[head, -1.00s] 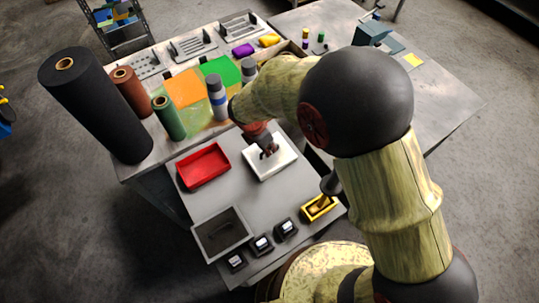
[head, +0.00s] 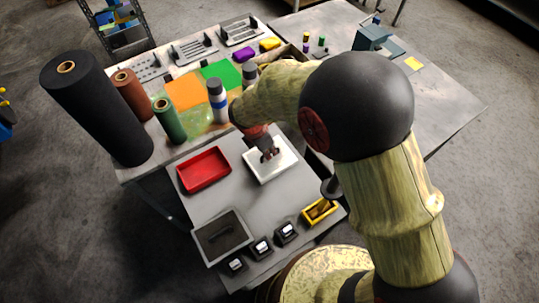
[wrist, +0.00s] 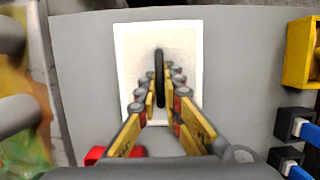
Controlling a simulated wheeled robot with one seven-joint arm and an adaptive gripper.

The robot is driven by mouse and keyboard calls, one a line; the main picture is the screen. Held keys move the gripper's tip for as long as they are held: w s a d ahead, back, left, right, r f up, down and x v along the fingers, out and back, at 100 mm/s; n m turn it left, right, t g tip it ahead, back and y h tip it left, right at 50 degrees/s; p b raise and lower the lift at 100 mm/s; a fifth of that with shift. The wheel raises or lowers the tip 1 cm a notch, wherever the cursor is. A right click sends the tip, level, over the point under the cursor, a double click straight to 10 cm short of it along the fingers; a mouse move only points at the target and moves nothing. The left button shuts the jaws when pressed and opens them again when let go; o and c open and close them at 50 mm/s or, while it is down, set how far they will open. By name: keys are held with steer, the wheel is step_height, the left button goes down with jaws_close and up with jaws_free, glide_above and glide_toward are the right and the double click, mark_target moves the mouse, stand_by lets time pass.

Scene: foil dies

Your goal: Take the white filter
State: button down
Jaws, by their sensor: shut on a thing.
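The white filter (head: 281,172) is a pale rectangular, tray-like piece on the grey table. It also shows in the wrist view (wrist: 130,58), flat below my fingers. A dark narrow bar, like a handle, stands along its middle (wrist: 159,65). My gripper (head: 268,154) points down over the white filter, and in the wrist view its yellow-and-grey fingers (wrist: 161,88) are closed on both sides of the dark bar. The fingertips partly hide the bar's lower part. I cannot tell whether the white filter is off the table.
A red tray (head: 203,168) lies to the left. A grey tray (head: 222,236) with a dark bar is in front, beside several black blocks (head: 262,248) and a yellow bin (head: 319,210). Rolls and bottles (head: 217,102) stand behind. The grey table (head: 245,197) is bare between the trays.

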steer(key=shift+r, duration=0.15)
steer(key=shift+r, duration=0.25)
steer(key=v, duration=0.1)
steer(key=p+v, duration=0.1)
steer(key=v, duration=0.1)
steer(key=shift+d+r, duration=0.2)
steer(key=s+r+p, duration=0.1)
steer(key=s+r, duration=0.3)
steer(key=s, duration=0.2)
steer(key=s+a+r+p, duration=0.1)
steer(key=s+r, duration=0.4)
steer(key=s, duration=0.2)
steer(key=shift+s+a+p, duration=0.2)
steer(key=shift+a+p, duration=0.1)
